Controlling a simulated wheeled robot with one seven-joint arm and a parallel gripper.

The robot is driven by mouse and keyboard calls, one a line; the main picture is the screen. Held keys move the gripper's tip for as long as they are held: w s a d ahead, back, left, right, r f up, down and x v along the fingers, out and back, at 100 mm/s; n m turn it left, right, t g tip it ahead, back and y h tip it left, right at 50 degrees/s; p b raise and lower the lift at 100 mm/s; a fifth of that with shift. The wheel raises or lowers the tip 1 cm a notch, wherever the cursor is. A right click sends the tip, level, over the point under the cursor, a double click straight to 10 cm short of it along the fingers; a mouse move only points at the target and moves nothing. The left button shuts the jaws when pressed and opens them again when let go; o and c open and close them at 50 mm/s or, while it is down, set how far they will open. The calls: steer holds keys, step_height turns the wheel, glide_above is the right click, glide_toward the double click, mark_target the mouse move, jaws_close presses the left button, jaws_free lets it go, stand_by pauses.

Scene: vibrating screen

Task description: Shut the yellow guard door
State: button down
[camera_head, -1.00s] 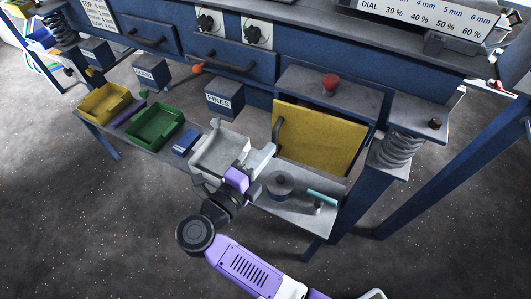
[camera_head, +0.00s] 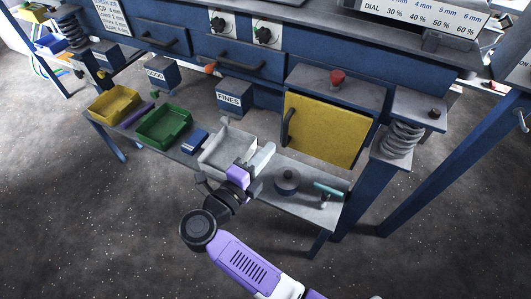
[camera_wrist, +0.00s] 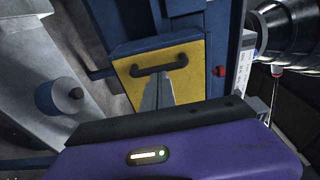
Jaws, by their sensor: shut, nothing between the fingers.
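The yellow guard door (camera_head: 325,128) is on the front of a blue housing at the right of the bench. Its dark handle (camera_head: 288,126) is at its left edge. The door looks close to the housing front; I cannot tell whether it is fully shut. My gripper (camera_head: 268,149) is shut and empty, left of the door's lower left corner and above the shelf. In the wrist view, the gripper's fingertips (camera_wrist: 158,80) overlap the yellow door (camera_wrist: 190,72) just below its handle (camera_wrist: 160,70). I cannot tell whether they touch.
A red button (camera_head: 337,77) stands on the housing. On the shelf below are a grey tray (camera_head: 213,165), a green tray (camera_head: 148,138), a yellow tray (camera_head: 100,113), a round dark weight (camera_head: 287,182) and a teal-handled tool (camera_head: 328,188). A spring post (camera_head: 403,140) stands right of the door.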

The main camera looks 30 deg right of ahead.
steer(key=v, duration=0.9)
steer(key=shift+w+a, duration=0.2)
steer(key=shift+a, duration=0.2)
steer(key=w+a+r+n+t+y, duration=0.1)
steer(key=w+a+r+n+t, duration=0.25)
steer(key=r+t, duration=0.4)
steer(key=s+r+n+t+y, duration=0.4)
steer(key=r+n+t+y, duration=0.25)
steer(key=n+t, duration=0.2)
steer(key=s+d+f+n+g+y, duration=0.35)
steer(key=s+n, duration=0.25)
steer(key=s, duration=0.4)
steer(key=s+d+f+n+g+y, duration=0.2)
steer(key=s+d+f+n+g, duration=0.15)
steer(key=s+n, duration=0.45)
steer(key=s+d+f+n+g+y, duration=0.3)
steer(key=s+d+n, duration=0.15)
steer(key=s, duration=0.75)
step_height(320, 180, up, 15)
steer(key=p, duration=1.5)
steer(key=shift+p, duration=0.35)
